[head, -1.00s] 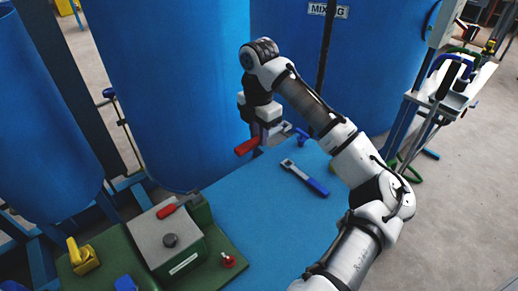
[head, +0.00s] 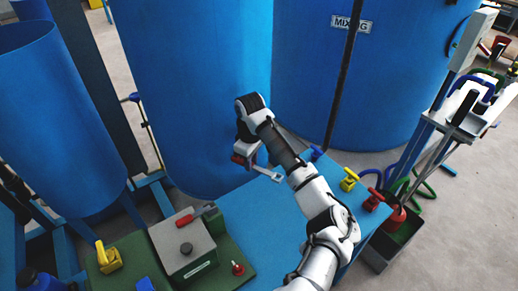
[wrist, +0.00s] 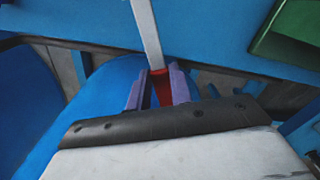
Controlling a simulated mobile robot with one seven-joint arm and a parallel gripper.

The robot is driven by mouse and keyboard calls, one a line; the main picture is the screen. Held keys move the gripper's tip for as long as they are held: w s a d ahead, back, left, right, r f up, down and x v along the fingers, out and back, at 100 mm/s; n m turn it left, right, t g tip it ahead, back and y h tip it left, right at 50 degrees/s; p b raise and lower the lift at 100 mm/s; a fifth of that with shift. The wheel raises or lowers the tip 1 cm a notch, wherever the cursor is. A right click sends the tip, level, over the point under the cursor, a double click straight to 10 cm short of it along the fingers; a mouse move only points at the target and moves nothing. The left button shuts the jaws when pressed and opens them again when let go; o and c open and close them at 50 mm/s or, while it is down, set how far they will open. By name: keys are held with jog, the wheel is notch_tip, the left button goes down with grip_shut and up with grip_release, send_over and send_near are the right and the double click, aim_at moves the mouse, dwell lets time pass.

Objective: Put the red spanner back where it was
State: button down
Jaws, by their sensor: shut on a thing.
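The red spanner (head: 265,172) is in my gripper (head: 243,161), above the far left part of the blue table. Its pale metal end points right and a little toward the front in the head view. In the wrist view my gripper (wrist: 160,90) is shut on the red handle of the spanner (wrist: 147,35). The metal shaft runs up and out of that picture. I cannot tell how high above the table it is. No empty holder for it is clearly visible.
The blue table (head: 262,215) is bare left of my arm. A green panel with a grey box (head: 185,245) stands at its left. Blue (head: 316,153), yellow (head: 349,179) and red (head: 373,199) handles line its far right edge. Large blue tanks (head: 190,90) rise close behind.

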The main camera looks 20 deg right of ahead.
aim_at(251, 184)
jog(key=shift+f+b, duration=3.15)
jog(key=shift+f, duration=0.4)
jog(key=shift+a+f, duration=0.1)
jog(key=shift+f, duration=0.45)
jog(key=c, duration=1.2)
grip_release()
jog(key=shift+o, duration=0.2)
